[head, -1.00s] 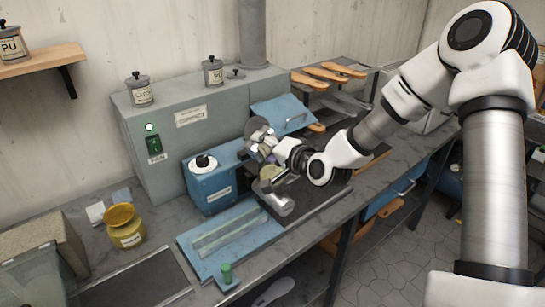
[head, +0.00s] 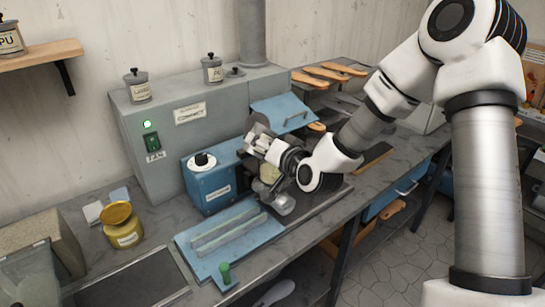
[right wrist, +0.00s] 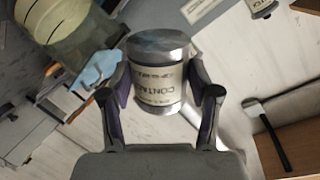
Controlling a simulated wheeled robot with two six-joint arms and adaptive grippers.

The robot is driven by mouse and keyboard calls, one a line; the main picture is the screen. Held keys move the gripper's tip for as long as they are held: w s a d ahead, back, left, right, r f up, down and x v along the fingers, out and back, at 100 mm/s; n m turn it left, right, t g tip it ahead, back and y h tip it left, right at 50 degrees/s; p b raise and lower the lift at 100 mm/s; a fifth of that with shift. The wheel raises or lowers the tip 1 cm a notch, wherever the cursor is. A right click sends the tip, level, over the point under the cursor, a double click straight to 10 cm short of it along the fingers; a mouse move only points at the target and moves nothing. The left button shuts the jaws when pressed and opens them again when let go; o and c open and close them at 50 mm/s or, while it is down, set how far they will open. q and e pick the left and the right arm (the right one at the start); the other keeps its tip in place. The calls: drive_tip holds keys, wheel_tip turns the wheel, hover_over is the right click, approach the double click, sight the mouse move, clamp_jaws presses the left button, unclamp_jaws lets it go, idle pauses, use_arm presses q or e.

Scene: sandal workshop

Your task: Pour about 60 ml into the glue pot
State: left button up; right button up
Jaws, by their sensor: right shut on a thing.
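My right gripper (head: 258,146) is over the bench beside the blue machine. In the right wrist view my right gripper (right wrist: 160,92) is shut on a silver tin (right wrist: 160,82) with a pale label reading CONTACT, upside down in that picture. The tin's flat metal end faces up there. In the head view the tin is hard to tell from the fingers. My left gripper is out of view.
A blue machine with a dial (head: 207,188) and a blue tray (head: 228,240) are near the gripper. A clear rounded object (head: 283,203) sits below it. A grey cabinet (head: 200,110) with jars stands behind. A yellowish container (right wrist: 80,20) shows in the wrist view.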

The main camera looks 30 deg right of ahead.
drive_tip(key=shift+d, duration=0.15)
drive_tip(key=shift+a, duration=0.2)
drive_tip(key=shift+d, duration=0.1)
drive_tip(key=shift+r, duration=0.1)
drive_tip(key=s+a+f+n+t+h+b, duration=0.1)
drive_tip(key=a+f+n+b, duration=0.5)
drive_tip(key=b, duration=0.6)
drive_tip(key=shift+f+n+t+h+b, duration=0.35)
drive_tip(key=shift+f+n+h, duration=0.15)
drive_tip(key=shift+f, duration=0.35)
